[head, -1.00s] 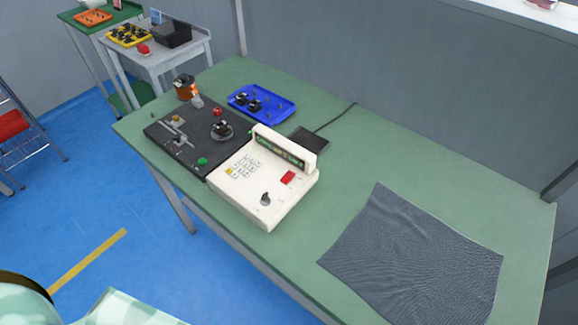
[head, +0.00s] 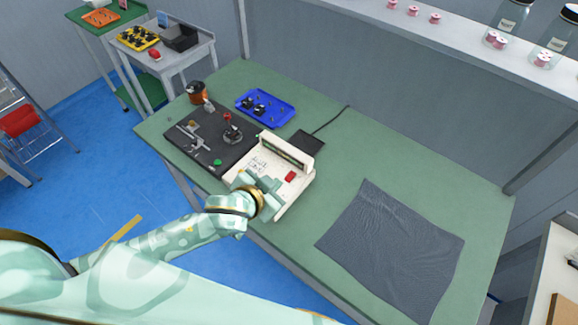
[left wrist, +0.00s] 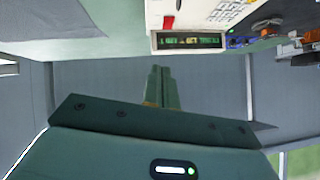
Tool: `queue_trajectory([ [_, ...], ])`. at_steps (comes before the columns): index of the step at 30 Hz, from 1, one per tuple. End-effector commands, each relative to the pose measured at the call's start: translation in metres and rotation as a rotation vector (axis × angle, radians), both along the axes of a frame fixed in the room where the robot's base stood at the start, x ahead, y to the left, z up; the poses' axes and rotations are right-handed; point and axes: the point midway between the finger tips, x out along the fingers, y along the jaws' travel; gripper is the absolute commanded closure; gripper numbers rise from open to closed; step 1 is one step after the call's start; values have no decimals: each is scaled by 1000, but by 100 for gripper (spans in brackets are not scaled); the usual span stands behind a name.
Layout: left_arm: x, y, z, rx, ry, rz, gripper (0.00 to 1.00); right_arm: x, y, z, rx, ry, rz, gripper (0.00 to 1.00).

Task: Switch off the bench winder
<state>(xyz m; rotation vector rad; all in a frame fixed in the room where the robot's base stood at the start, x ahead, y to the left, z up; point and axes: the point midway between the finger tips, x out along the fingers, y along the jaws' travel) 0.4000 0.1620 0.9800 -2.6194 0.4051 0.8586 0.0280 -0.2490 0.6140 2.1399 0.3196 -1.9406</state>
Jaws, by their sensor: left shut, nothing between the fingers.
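The bench winder has a black base plate (head: 205,150) joined to a cream control console (head: 297,150). The console carries a keypad, a red rocker switch (head: 290,176) and a raised display. In the left wrist view the display (left wrist: 190,41) is lit in amber and green, with the red switch (left wrist: 168,22) beside it. My left gripper (head: 268,182) is shut and empty over the console's front part, left of the red switch. It covers the console's dark knob; contact cannot be told. Its closed fingers show in the left wrist view (left wrist: 158,75). My right gripper is not in view.
A blue tray (head: 266,106) with small parts lies behind the winder. A copper spool (head: 197,92) stands at the plate's back left. A grey cloth (head: 395,240) lies on the green bench at right. A shelf (head: 440,45) with jars runs above the bench's back.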

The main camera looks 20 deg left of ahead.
Motion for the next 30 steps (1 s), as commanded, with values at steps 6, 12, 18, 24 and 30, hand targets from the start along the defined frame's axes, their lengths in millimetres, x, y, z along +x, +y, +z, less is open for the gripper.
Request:
queue_trajectory([
  [6,27,14,6,-184,27,13,100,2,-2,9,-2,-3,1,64],
  [12,31,25,3,-239,55,41,100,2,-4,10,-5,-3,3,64],
  [18,31,24,2,-240,55,41,100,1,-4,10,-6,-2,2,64],
  [24,38,22,-4,-240,55,42,100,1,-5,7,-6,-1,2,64],
  [30,65,12,-26,-240,54,41,100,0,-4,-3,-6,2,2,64],
])
